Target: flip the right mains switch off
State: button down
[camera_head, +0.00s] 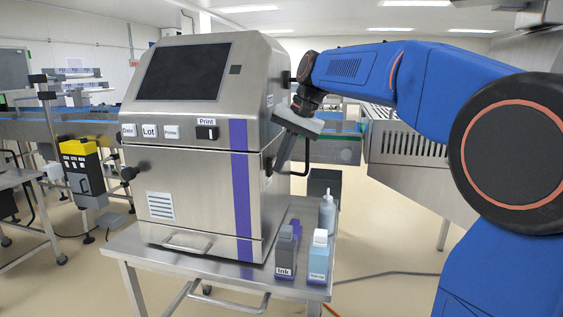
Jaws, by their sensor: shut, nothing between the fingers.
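The steel printer cabinet (190,195) stands on a steel table, with a dark screen (184,72) on its sloped upper front. A small dark part (268,167) shows on its right side and may be the right mains switch. I cannot read its position. My gripper (277,168) reaches down from the right along that side, fingers shut and empty. Its tips are close to the small dark part. I cannot tell whether they touch it. A black switch (207,133) labelled Print sits on the front.
An ink bottle (285,252), a blue-white bottle (318,257) and a grey bottle (327,213) stand on the steel table (130,243), right of the cabinet below my gripper. A slotted steel machine (408,147) stands behind my arm. Open floor shows at the lower right.

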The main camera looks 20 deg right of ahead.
jog(key=shift+r, duration=0.15)
jog(key=shift+r, duration=0.65)
jog(key=shift+d, duration=0.1)
jog(key=s+d+f+v, duration=0.1)
jog(key=d+v, duration=0.1)
jog(key=v, duration=1)
jog(key=shift+s+d+f, duration=0.1)
jog(key=shift+s+f, duration=0.05)
jog(key=shift+d+f+h, duration=0.2)
jog(key=shift+f+h, duration=0.1)
jog(key=shift+f, duration=0.25)
